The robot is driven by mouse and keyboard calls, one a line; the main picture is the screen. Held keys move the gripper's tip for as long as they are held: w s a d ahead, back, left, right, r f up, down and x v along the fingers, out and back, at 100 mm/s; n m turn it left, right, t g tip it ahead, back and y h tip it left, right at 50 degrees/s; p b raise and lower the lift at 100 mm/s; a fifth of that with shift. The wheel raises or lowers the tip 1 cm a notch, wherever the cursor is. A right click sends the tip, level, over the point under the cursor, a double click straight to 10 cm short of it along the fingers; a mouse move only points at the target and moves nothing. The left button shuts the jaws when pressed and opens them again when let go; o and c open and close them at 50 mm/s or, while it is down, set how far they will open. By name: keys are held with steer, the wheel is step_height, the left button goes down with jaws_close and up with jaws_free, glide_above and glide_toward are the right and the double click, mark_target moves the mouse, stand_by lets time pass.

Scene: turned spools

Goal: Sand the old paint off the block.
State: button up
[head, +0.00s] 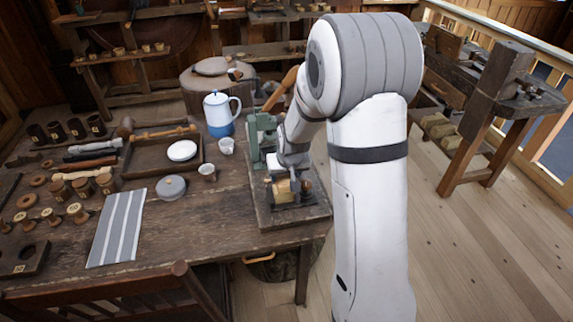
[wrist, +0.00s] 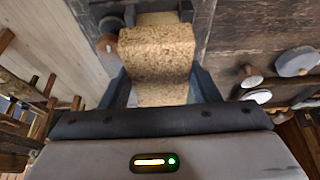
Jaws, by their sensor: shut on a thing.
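A speckled cork-brown block (wrist: 158,45) sits between the fingers of my gripper (wrist: 160,78) in the wrist view, and the fingers are shut on it. Just beyond it a paler tan piece (wrist: 158,18) shows between dark parts; the held block partly hides it. In the head view my gripper (head: 291,168) is low over the right end of the workbench, at a tan piece (head: 284,191) on a dark base board. I cannot tell whether the held block touches the tan piece, and no paint is clear on it.
A green machine (head: 261,136) stands on the board just behind my gripper. A blue-and-white jug (head: 218,114), cups, a grey-lidded dish (head: 171,187) and a striped cloth (head: 117,228) lie to the left. Open floor (head: 470,255) is on the right.

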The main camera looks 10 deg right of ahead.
steer(key=shift+r+p, duration=0.5)
steer(key=shift+r, duration=0.75)
